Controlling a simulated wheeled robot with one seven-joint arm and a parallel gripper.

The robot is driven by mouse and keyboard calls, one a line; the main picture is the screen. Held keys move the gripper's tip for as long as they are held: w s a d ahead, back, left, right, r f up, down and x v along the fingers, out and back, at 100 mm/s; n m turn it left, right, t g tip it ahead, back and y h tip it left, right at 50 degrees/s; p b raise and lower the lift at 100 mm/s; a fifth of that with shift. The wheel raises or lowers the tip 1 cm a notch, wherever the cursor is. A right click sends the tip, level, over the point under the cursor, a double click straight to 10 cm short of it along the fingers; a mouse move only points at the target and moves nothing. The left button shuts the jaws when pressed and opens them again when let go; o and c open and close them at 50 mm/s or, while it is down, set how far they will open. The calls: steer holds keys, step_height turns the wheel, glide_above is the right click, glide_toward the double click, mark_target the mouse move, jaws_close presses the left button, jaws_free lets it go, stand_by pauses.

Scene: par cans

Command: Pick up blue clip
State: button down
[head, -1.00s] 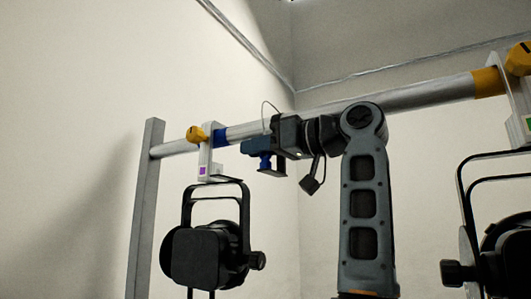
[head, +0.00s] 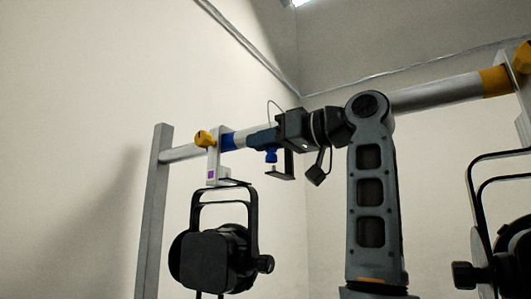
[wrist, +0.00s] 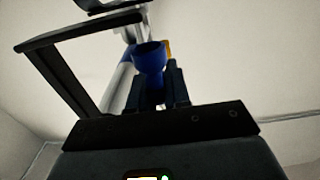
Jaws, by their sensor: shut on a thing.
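My gripper (head: 258,141) is beside or in front of the silver bar, just right of the blue band on it. A blue piece, which I take for the blue clip (head: 271,155), shows under the gripper in the head view. In the wrist view, the blue clip (wrist: 150,57) has a round, cup-like end and sits between the two dark fingers of my gripper (wrist: 162,82). The fingers are shut on it and hide its lower part. I cannot tell whether the clip touches the bar.
The silver bar (head: 425,97) runs from a grey post (head: 154,210) to the upper right. A black par can (head: 208,261) hangs from a white clamp with a yellow knob (head: 204,138), left of my gripper. Another par can (head: 505,245) hangs at the right edge.

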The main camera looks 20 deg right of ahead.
steer(key=s+a+b, duration=0.4)
steer(key=s+a, duration=0.6)
steer(key=a, duration=0.4)
steer(key=shift+f, duration=0.1)
steer(key=shift+r+p, duration=0.4)
steer(key=shift+r, duration=0.3)
steer(key=shift+w, duration=0.1)
steer(key=shift+w+d+f+p, duration=0.1)
steer(key=shift+w+d+p, duration=0.9)
steer(key=shift+w, duration=2.3)
steer(key=shift+w+d+p, duration=0.55)
steer(key=shift+w+d, duration=0.85)
steer(key=shift+w, duration=1.95)
steer(key=shift+w+d+f+p, duration=0.1)
steer(key=shift+w+d+p, duration=0.9)
steer(key=shift+w, duration=2.3)
steer(key=shift+d, duration=0.2)
steer(key=shift+m, duration=0.4)
